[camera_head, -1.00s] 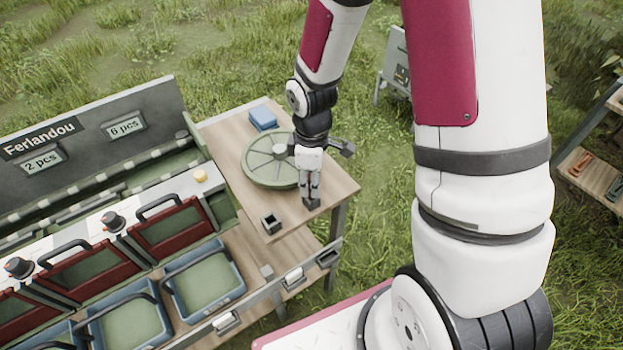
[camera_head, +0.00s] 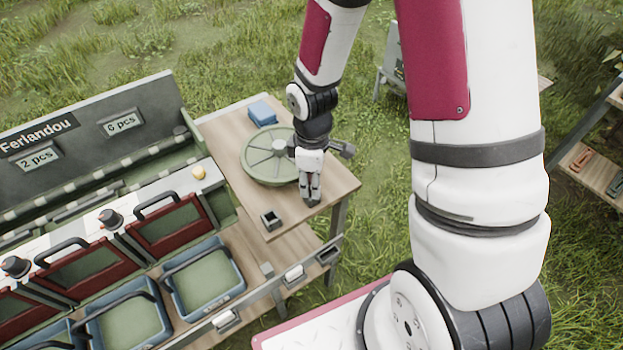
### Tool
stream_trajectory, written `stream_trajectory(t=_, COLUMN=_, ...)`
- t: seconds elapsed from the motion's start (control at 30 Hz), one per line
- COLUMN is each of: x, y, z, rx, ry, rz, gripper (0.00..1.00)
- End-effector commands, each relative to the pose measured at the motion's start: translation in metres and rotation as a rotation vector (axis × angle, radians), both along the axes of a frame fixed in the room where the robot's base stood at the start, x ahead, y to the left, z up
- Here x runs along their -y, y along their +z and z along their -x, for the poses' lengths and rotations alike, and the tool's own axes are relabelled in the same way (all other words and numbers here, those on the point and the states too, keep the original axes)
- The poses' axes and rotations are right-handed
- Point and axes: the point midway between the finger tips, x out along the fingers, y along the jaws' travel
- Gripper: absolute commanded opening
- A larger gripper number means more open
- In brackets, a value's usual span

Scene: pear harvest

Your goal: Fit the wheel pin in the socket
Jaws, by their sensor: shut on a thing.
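A green spoked wheel (camera_head: 266,166) lies flat on the wooden table, partly hidden by my arm. My gripper (camera_head: 311,200) points down over the table's near right part, right of and below the wheel in the picture. It is shut on a small dark thing, taken to be the wheel pin, which is mostly hidden between the fingertips. A small dark square socket block (camera_head: 271,220) with an open top stands on the table's near edge, to the left of my gripper and apart from it.
A blue box (camera_head: 263,113) sits at the table's back. A sorting station (camera_head: 85,135) with red-framed flaps and blue crates (camera_head: 204,275) adjoins the wooden table (camera_head: 338,190) on the left. A yellow knob (camera_head: 199,173) is near the table's left edge. Grass lies beyond.

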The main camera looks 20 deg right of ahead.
Motion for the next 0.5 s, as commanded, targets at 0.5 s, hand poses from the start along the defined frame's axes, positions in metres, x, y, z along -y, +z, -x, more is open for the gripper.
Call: stream_trajectory(t=0.5, x=0.0, y=-0.0037, z=0.0, rx=0.0, ry=0.0, rz=0.0, gripper=0.0)
